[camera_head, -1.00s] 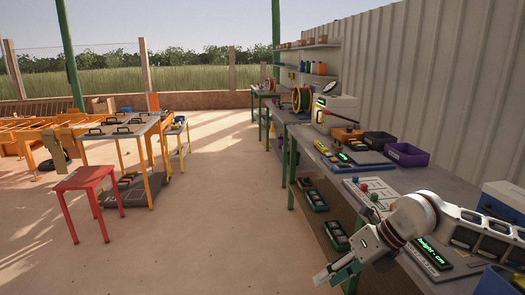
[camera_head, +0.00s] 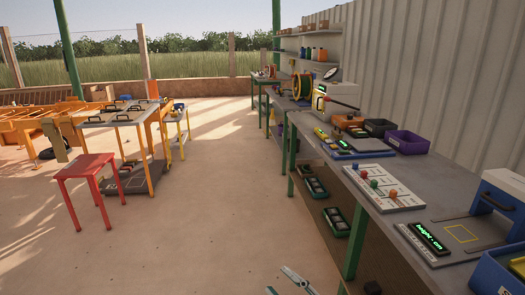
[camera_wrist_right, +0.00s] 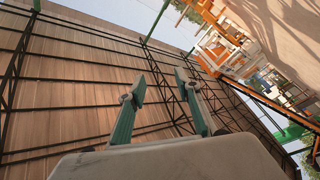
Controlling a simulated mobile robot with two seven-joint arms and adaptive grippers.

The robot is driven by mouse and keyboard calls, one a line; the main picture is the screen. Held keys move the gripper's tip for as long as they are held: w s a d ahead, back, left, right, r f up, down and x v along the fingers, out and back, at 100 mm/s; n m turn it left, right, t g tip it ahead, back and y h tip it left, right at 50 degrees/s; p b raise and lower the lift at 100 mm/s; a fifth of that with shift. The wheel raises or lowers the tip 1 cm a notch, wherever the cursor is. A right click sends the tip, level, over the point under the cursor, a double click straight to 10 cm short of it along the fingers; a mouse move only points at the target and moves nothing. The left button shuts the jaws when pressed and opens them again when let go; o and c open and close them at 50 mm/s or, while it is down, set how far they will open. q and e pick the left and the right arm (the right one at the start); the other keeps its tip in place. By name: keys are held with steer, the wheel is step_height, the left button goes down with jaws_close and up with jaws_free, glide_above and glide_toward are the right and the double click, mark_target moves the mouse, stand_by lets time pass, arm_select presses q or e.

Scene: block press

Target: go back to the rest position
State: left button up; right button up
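My right gripper (camera_head: 286,284) shows at the bottom edge of the head view, low over the floor and left of the workbench. Only its finger ends are in that view, and the arm behind them is out of frame. The right wrist view shows the same gripper (camera_wrist_right: 160,84) with its two teal fingers apart and nothing between them. My left gripper is in neither view.
The long grey workbench (camera_head: 384,220) runs along the right, with a board of coloured knobs (camera_head: 376,186), a height display (camera_head: 428,238) and a purple bin (camera_head: 407,142). A red stool (camera_head: 87,164) stands at left. The middle floor is clear.

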steer(key=s+d+f+m+g+h, duration=0.1)
steer(key=s+d+f+m+h, duration=0.2)
steer(key=f, duration=0.5)
steer(key=s+d+f+m+g+h, duration=0.1)
steer(key=s+d+f+m+h, duration=0.3)
steer(key=s+d+f, duration=0.3)
steer(key=s+d+f+m+g+h, duration=0.2)
steer(key=s+d+f+m, duration=0.3)
steer(key=f, duration=0.6)
steer(key=shift+s+f+m+h, duration=0.25)
steer(key=shift+s+m+h, duration=0.15)
steer(key=shift+s+h, duration=0.3)
steer(key=shift+w, duration=0.1)
